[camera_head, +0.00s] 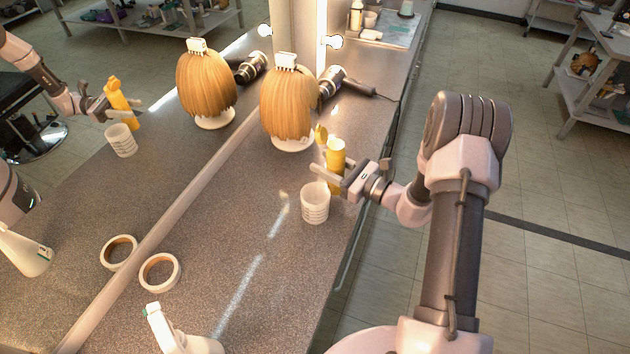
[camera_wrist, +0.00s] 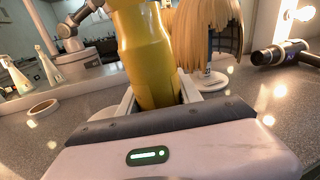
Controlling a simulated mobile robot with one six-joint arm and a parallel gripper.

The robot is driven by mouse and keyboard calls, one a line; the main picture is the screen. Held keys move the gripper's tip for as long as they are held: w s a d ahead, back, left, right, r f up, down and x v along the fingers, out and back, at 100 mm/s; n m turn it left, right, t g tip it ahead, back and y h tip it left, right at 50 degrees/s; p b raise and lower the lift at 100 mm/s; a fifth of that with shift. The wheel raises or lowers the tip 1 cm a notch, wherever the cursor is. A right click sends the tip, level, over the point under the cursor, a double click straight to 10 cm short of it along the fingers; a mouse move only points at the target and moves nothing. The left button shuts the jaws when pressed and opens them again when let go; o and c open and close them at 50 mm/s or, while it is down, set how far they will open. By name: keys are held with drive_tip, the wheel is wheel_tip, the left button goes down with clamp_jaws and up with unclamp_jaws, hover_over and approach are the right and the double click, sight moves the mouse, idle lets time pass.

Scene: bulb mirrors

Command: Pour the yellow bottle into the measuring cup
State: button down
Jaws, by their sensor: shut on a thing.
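The yellow bottle (camera_head: 335,153) is held in my gripper (camera_head: 334,178), whose jaws are closed around its lower part. In the wrist view the bottle (camera_wrist: 146,55) rises from between the fingers and leans slightly; its top is out of that frame. The mirror shows the bottle tilted and raised near the cup. I cannot see whether any liquid is in the cup.
A blond wig on a white stand (camera_head: 288,105) and a hair dryer (camera_head: 340,84) are behind the bottle.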

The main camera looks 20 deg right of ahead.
drive_tip(key=n, duration=0.3)
drive_tip(key=f+n+h+b, duration=0.1)
drive_tip(key=n, duration=0.2)
drive_tip(key=d+n+h, duration=0.1)
drive_tip(key=n, duration=0.3)
drive_tip(key=shift+s+f+b, duration=0.15)
drive_tip(key=shift+f+b, duration=0.05)
drive_tip(key=shift+b, duration=0.1)
drive_tip(key=shift+d+f+n+h+b, duration=0.1)
drive_tip(key=shift+f+n+h+b, duration=0.2)
drive_tip(key=shift+h+b, duration=0.15)
drive_tip(key=r+n+b, duration=0.2)
drive_tip(key=b, duration=0.1)
drive_tip(key=r+n+h+b, duration=0.1)
drive_tip(key=shift+w+d+r+n+b, duration=0.15)
drive_tip(key=shift+w+d+n+b, duration=0.15)
drive_tip(key=shift+w+d+b, duration=0.1)
drive_tip(key=shift+r+n+h+b, duration=0.25)
drive_tip(key=shift+r+n+b, duration=0.25)
drive_tip(key=shift+r+b, duration=0.3)
idle(0.9)
